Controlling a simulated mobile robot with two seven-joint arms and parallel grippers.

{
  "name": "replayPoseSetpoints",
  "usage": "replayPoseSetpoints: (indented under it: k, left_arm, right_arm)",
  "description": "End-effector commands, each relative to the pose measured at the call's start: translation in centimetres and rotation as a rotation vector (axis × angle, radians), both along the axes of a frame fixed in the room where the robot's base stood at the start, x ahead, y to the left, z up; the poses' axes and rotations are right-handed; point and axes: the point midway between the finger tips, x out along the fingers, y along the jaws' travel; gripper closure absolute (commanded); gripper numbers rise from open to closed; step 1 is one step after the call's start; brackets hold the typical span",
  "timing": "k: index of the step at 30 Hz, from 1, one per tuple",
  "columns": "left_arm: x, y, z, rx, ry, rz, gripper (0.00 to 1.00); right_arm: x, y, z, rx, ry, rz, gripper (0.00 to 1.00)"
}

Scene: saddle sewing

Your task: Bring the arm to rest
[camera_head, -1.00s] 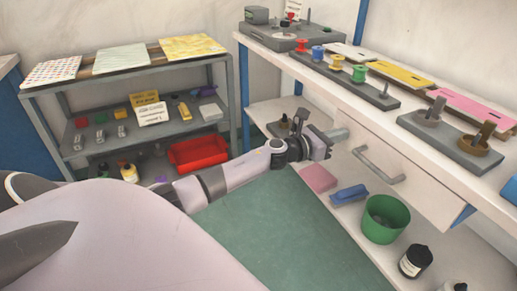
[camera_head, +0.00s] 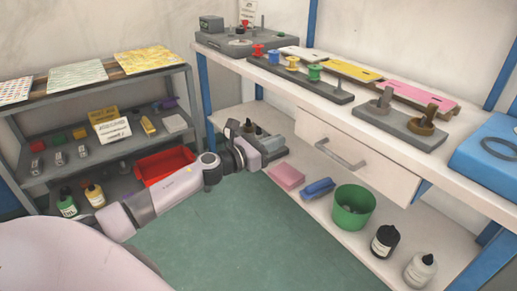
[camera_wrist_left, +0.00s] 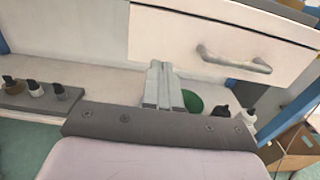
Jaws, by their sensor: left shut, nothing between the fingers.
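My left arm comes in from the left in the head view, and its gripper (camera_head: 275,151) is over the bench's lower shelf, below the tabletop and left of the drawer. In the left wrist view the two fingers (camera_wrist_left: 163,86) lie together, shut and empty, pointing toward the white drawer front (camera_wrist_left: 215,42). My right gripper is not in view.
The lower shelf holds a pink block (camera_head: 286,176), a blue item (camera_head: 318,188), a green bin (camera_head: 352,207) and two bottles (camera_head: 384,241). Spools (camera_head: 292,64) stand on the bench. A side rack holds a red tray (camera_head: 165,164). Green floor (camera_head: 235,235) lies open below the arm.

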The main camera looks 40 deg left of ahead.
Motion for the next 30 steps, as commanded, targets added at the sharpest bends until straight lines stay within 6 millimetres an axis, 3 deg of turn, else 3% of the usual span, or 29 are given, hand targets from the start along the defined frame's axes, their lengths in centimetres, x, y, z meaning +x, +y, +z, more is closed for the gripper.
replayPoseSetpoints:
  k: [9, 23, 26, 30]
  left_arm:
    - [-3.6, 1.4, -0.1, -0.002, 0.002, 0.0, 1.0]
    - [-4.8, 1.3, -0.5, -0.042, 0.017, 0.002, 1.0]
    - [-5.8, 0.0, -2.2, -0.216, 0.082, 0.017, 1.0]
    - [-9.0, -2.8, -6.5, -0.707, 0.272, 0.089, 1.0]
  right_arm:
    - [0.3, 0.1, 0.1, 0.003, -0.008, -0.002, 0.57]
    - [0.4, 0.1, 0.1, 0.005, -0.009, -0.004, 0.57]
    - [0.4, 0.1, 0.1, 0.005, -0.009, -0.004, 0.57]
    - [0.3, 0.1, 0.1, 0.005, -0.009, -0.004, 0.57]
